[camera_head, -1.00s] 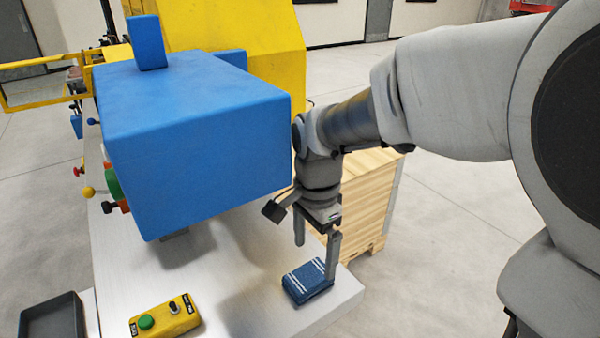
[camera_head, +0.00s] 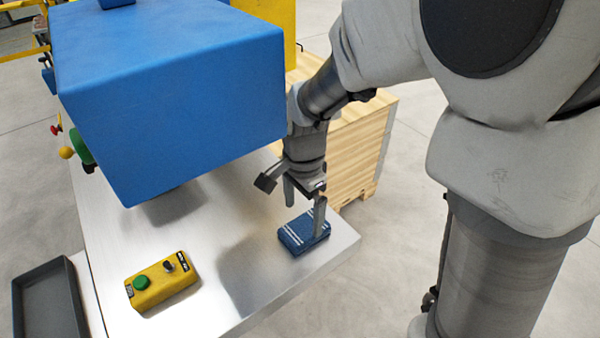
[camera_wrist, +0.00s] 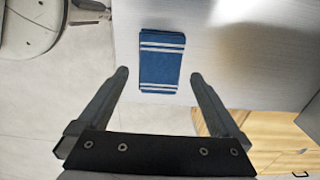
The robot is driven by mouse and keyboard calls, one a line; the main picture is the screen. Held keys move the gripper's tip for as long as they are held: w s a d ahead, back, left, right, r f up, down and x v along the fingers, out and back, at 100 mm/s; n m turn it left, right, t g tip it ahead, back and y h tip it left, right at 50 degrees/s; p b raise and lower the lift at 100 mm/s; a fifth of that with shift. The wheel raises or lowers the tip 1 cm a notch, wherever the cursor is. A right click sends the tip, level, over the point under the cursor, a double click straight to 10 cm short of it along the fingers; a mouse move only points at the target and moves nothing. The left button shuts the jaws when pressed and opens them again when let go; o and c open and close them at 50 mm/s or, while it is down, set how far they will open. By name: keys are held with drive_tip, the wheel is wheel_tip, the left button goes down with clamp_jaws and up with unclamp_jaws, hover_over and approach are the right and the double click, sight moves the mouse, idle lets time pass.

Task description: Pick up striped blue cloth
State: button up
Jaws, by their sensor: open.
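The striped blue cloth (camera_head: 297,238) lies folded, with white stripes near its ends, on the metal table (camera_head: 246,290) close to its right corner. Whether a finger touches the cloth cannot be told.
A large blue machine housing (camera_head: 175,90) overhangs the table left of my gripper. A yellow control box (camera_head: 161,284) with a green button sits at the front left. A dark tray (camera_head: 47,300) is at the far left. A wooden crate (camera_head: 355,150) stands behind the table.

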sight(305, 227)
drive_tip(key=f, duration=0.4)
drive_tip(key=shift+w+d+f, duration=0.15)
drive_tip(key=shift+d+f, duration=0.05)
drive_tip(key=shift+f, duration=0.15)
drive_tip(key=c, duration=1.1)
wheel_tip(305, 227, up, 10)
drive_tip(key=shift+r, duration=0.1)
